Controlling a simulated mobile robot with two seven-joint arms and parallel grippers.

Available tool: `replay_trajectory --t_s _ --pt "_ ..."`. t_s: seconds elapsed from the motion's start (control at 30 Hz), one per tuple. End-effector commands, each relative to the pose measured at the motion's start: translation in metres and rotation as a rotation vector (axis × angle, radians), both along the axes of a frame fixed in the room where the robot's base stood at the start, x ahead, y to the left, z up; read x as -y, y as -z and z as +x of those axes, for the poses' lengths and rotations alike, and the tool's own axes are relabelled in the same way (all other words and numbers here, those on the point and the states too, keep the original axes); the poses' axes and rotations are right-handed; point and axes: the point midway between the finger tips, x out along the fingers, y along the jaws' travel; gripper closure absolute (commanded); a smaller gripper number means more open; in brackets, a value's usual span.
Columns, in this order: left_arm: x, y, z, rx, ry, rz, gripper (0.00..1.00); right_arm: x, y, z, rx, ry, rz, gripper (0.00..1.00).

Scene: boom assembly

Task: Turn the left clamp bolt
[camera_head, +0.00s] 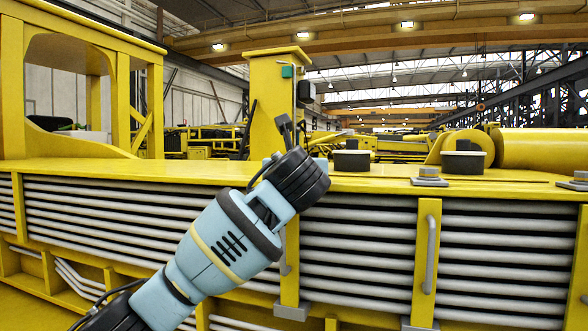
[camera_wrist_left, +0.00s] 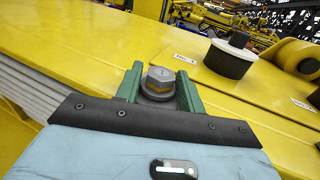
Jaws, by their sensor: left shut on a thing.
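The left clamp bolt (camera_wrist_left: 160,80) is a grey hex-headed bolt with a yellowish band, in the middle of the left wrist view. My left gripper (camera_wrist_left: 158,90) has its two green fingers on either side of the bolt head, shut on it. In the head view my left arm rises from the lower left, and its gripper end (camera_head: 285,130) is at the top edge of the yellow boom. The bolt is hidden behind my wrist there. My right gripper is in neither view.
A second such cap (camera_head: 463,160) is farther right in the head view. Grey bolted blocks (camera_head: 430,178) sit along the edge. A yellow post (camera_head: 272,95) rises behind.

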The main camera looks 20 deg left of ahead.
Motion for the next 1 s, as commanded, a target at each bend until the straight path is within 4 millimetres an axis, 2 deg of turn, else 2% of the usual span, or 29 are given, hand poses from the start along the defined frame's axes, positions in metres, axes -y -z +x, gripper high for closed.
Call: replay_trajectory --t_s 0.37,1.0 --pt "-0.0025 0.0011 -0.0001 -0.001 0.094 0.000 0.84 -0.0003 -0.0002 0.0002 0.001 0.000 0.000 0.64" --pt "-0.0071 0.0005 0.0003 -0.001 0.554 -0.001 0.84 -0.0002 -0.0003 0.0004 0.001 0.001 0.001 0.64"
